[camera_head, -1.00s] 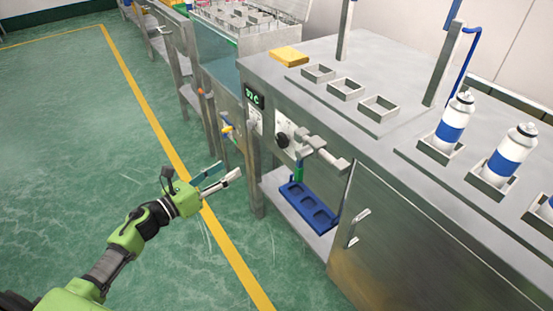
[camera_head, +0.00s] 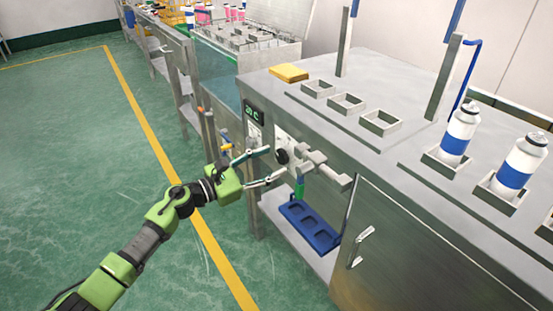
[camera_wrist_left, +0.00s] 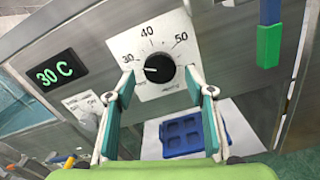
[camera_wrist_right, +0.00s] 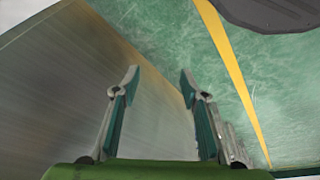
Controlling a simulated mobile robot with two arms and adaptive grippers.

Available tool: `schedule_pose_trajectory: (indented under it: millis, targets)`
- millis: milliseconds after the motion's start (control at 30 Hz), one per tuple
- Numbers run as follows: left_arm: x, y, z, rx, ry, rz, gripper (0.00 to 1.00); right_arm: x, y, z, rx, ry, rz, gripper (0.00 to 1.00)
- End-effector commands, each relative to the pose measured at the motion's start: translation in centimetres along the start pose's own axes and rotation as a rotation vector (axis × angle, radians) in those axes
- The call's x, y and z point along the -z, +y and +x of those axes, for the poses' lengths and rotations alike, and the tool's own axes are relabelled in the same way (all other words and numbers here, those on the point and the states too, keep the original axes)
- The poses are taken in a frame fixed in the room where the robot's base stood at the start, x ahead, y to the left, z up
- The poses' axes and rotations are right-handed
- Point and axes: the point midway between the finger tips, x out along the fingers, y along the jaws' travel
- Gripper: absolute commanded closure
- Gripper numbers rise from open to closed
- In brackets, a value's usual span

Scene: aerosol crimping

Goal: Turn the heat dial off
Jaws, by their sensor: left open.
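The black heat dial (camera_head: 282,156) sits on a white scale plate on the front of the steel bench. In the left wrist view the dial (camera_wrist_left: 160,68) shows a white pointer mark aimed left, near the 30 end of the scale. The green display (camera_wrist_left: 61,72) to its left reads 30 C. My left gripper (camera_head: 276,160) is open in front of the dial, one finger on each side of it in the wrist view. I cannot tell whether the fingers touch it. My right gripper (camera_wrist_right: 159,78) is open and empty beside a steel panel, out of the head view.
A blue tray (camera_head: 309,226) lies below on a shelf. A white switch plate (camera_wrist_left: 82,104) is under the display. Aerosol cans (camera_head: 459,134) stand in holders on the bench top. The green floor at left is clear.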

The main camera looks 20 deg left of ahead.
Motion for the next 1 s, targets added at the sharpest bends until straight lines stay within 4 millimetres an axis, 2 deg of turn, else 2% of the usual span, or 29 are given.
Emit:
schedule_pose_trajectory:
  millis: [100, 200, 533, 567, 700, 1000]
  targets:
    - [0.0, 0.0, 1.6, -0.001, -0.001, -0.001, 0.51, 0.0, 0.0, 0.1, 0.000, 0.000, 0.000, 0.60]
    - [0.0, 0.0, 2.3, -0.001, -0.001, -0.001, 0.51, 0.0, 0.0, 0.1, 0.000, 0.000, 0.000, 0.60]
    - [0.1, 0.0, 2.7, 0.000, 0.001, -0.001, 0.51, -0.1, 0.0, 0.3, 0.000, -0.004, 0.000, 0.60]
    - [0.1, 0.0, 2.7, 0.000, 0.001, -0.001, 0.53, -0.1, 0.0, 0.3, 0.000, -0.005, 0.000, 0.60]
    - [0.1, 0.0, 2.7, 0.000, 0.001, -0.001, 0.89, -0.2, 0.0, 0.3, 0.001, -0.005, 0.000, 0.60]
    - [0.0, 0.0, 2.7, 0.000, 0.001, -0.015, 0.89, -0.1, 0.0, 0.3, 0.001, -0.004, 0.000, 0.60]
